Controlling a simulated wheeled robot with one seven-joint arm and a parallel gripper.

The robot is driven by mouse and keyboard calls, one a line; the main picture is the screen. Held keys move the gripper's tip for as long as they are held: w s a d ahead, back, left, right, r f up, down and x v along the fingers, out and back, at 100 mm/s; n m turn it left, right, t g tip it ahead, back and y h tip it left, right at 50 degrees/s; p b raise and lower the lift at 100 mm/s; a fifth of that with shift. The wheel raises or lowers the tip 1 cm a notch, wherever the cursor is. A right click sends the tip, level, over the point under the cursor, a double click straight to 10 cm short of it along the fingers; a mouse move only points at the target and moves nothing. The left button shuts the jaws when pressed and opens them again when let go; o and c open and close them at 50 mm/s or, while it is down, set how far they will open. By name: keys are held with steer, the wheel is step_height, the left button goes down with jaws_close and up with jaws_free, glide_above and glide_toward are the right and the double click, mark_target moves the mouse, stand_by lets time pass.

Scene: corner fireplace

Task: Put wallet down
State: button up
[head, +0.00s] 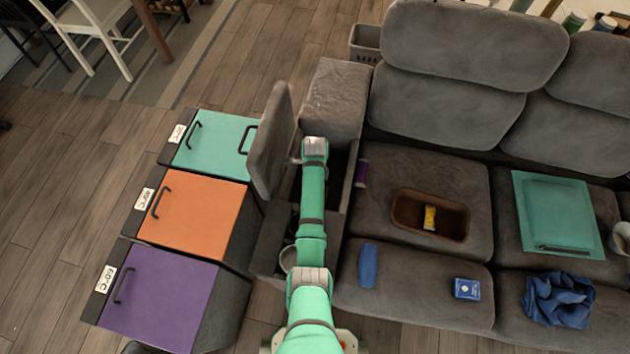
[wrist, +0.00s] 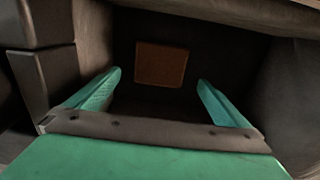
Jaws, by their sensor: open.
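The wallet (wrist: 161,64) is a brown, flat, square piece. In the wrist view it lies on the dark floor of the storage compartment (wrist: 210,28). My gripper (wrist: 159,77) is open, with its two green fingers spread to either side of the wallet in the picture and apart from it. In the head view my arm reaches over the open sofa armrest compartment (head: 346,180). The wallet and my fingertips are hidden there.
The raised compartment lid (head: 271,140) stands left of my arm. Teal (head: 213,140), orange (head: 192,218) and purple (head: 160,295) boxes stand further left. The sofa seat at right holds a brown tray (head: 405,212), a blue case (head: 368,266) and a crumpled blue cloth (head: 558,298).

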steer(key=shift+r, duration=2.25)
